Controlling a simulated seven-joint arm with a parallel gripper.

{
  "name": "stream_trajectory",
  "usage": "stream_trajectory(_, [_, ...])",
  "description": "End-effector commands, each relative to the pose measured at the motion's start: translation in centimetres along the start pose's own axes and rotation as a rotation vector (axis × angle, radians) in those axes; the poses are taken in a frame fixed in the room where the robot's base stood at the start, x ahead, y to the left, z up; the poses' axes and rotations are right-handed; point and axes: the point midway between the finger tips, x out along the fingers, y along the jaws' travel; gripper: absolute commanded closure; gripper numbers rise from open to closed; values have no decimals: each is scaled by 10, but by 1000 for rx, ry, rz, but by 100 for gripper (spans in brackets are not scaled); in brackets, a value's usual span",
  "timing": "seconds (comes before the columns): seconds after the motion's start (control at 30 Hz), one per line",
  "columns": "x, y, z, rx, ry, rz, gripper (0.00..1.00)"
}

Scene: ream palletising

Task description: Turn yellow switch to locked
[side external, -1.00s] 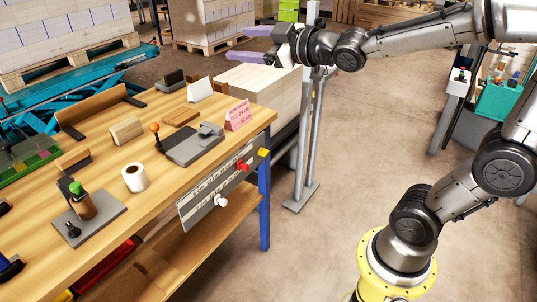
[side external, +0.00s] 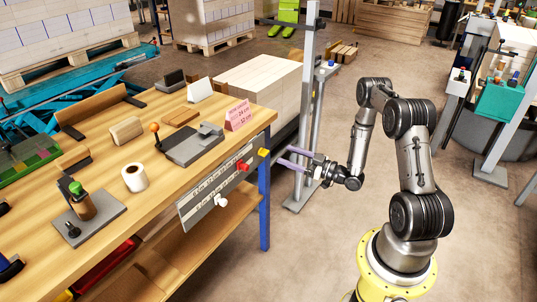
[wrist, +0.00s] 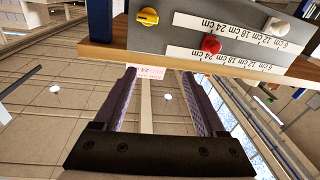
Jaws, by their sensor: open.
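The yellow switch (side external: 264,153) is at the right end of the grey panel (side external: 205,192) on the workbench front. In the wrist view the yellow switch (wrist: 148,17) shows at the top, a rounded knob seen nearly face on. I cannot tell which lock position it is at. My gripper (side external: 288,157) is open and empty, its two long purple fingers pointing left toward the panel's right end, apart from the switch. In the wrist view my gripper (wrist: 158,76) has its fingers spread below the yellow switch, with nothing between them.
A red knob (side external: 243,166) and a white knob (side external: 222,201) sit on the same panel beside centimetre scales. A pink sign (side external: 238,115) stands on the bench above. A grey post (side external: 309,130) rises behind my gripper.

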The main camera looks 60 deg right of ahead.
Motion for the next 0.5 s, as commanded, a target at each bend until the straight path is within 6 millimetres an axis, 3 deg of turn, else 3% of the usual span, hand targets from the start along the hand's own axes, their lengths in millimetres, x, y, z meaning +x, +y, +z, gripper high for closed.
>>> stream_trajectory(0.03, [-16, 1, 20, 40, -27, 34, 27])
stream_trajectory(0.1, [-30, 2, 36, 78, -52, 68, 27])
stream_trajectory(0.2, [-42, 8, 46, 97, -65, 100, 27])
stream_trajectory(0.37, [-33, 11, 46, 93, -66, 103, 27])
stream_trajectory(0.5, [-10, 12, 47, 92, -65, 100, 27])
